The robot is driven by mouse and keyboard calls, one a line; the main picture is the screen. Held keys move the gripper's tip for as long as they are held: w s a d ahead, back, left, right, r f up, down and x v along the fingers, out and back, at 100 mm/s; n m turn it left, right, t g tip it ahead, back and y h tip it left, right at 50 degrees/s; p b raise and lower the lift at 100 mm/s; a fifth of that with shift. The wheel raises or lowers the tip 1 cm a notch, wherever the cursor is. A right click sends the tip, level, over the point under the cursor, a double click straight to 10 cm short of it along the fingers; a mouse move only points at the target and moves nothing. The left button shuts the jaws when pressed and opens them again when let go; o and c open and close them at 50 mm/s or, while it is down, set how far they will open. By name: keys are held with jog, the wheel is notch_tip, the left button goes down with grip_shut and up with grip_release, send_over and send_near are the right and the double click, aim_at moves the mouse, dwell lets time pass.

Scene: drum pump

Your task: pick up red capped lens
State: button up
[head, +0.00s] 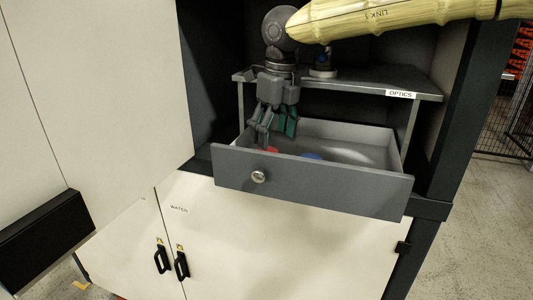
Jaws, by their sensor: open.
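A small red thing (272,150), likely the red capped lens, shows just over the front wall of the open grey drawer (312,186). Only a bit of it is visible, because the drawer front and my fingers hide the rest. My gripper (276,132) points down into the left part of the drawer, with its teal-padded fingers open close to the red thing. I cannot tell whether the fingers touch it or are around it. A blue thing (311,156) lies to the right in the drawer, also partly hidden.
A grey shelf labelled OPTICS (350,84) stands over the drawer's back part, close to my wrist. Cabinet walls are at both sides. White doors (215,235) are below. The drawer's right part looks clear.

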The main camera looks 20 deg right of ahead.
jog(key=f, duration=0.1)
jog(key=f+p, duration=0.1)
jog(key=a+f+p, duration=0.1)
jog(key=f, duration=0.1)
jog(key=shift+w+f, duration=0.1)
jog(key=shift+w, duration=0.15)
jog(key=shift+f+p, duration=0.35)
jog(key=shift+f, duration=0.2)
jog(key=c, duration=1.2)
